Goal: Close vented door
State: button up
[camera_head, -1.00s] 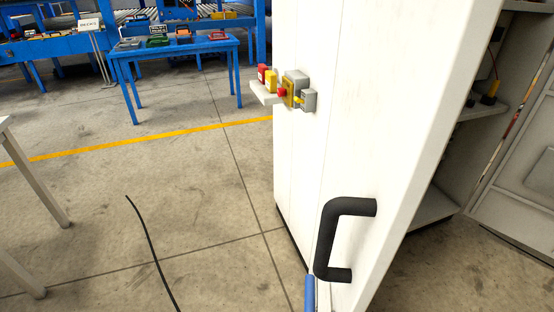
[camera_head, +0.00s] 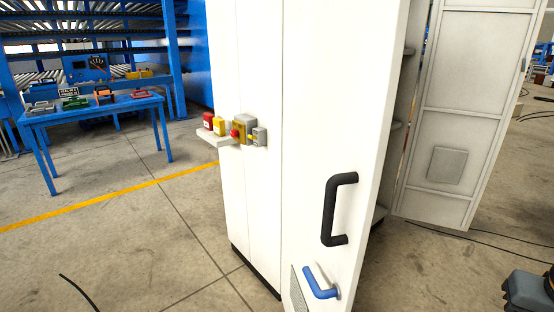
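A tall white cabinet (camera_head: 240,80) stands in the middle. Its near door (camera_head: 340,110) is open and carries a black bar handle (camera_head: 336,210). A blue lever handle (camera_head: 320,283) sits below it, beside a grey panel (camera_head: 298,288) cut by the frame edge. A second white door (camera_head: 470,65) stands open on the right, with a raised square panel (camera_head: 447,165) low on its face. I cannot tell which door is the vented one. No gripper fingers show.
Shelves show in the gap between the doors. A small ledge (camera_head: 214,139) with red and yellow devices juts from the cabinet's left. A blue table (camera_head: 95,108) stands behind left. A grey-and-black object (camera_head: 528,291), unclear, is at bottom right. Cables lie on the floor.

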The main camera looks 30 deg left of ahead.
aim_at(343, 59)
jog(key=u, duration=0.9)
jog(key=k, duration=0.7)
jog(key=u, duration=0.85)
jog(key=i, duration=0.45)
jog(key=z, duration=0.1)
